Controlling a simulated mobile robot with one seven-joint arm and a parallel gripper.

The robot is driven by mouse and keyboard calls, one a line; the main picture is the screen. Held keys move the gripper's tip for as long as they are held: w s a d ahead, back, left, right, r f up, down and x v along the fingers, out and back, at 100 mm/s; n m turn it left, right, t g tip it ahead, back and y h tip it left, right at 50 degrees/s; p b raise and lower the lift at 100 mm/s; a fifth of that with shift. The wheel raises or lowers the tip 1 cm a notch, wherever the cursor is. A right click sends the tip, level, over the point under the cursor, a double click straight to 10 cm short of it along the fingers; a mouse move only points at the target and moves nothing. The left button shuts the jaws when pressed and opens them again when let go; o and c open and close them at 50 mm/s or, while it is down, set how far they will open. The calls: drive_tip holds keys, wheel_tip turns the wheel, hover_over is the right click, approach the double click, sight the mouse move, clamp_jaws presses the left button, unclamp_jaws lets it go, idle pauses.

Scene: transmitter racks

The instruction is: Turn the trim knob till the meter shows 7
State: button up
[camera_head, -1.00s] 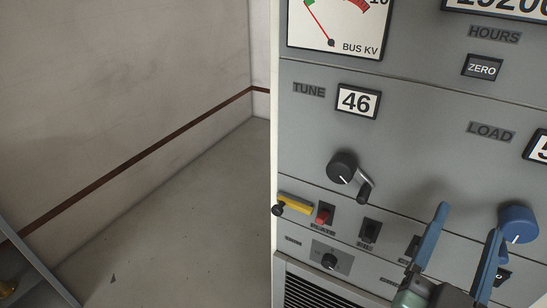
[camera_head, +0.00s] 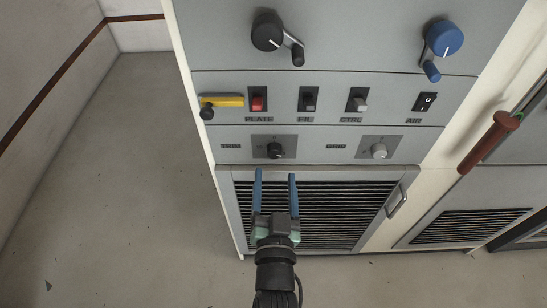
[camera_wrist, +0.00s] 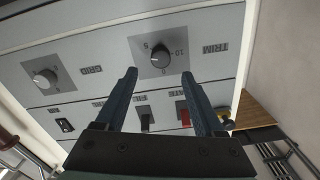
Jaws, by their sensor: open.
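The trim knob (camera_head: 275,150) is a small black knob on a dark grey square plate, right of its TRIM label. In the wrist view the knob (camera_wrist: 160,57) appears upside down with 0, 5 and 10 around it. Its pointer's exact reading is too small to tell. My gripper (camera_head: 275,173) is open and empty, its blue fingers pointing up just below the knob in the head view. In the wrist view the knob shows just beyond the gap between the fingertips (camera_wrist: 159,74); I see no contact. No needle meter is in view now.
A pale GRID knob (camera_head: 379,151) sits to the right. Higher are black (camera_head: 268,31) and blue (camera_head: 443,38) crank knobs. A louvred panel (camera_head: 340,215) lies below; open floor is at left.

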sight(275, 154)
drive_tip(key=shift+w, duration=2.95)
clamp_jaws()
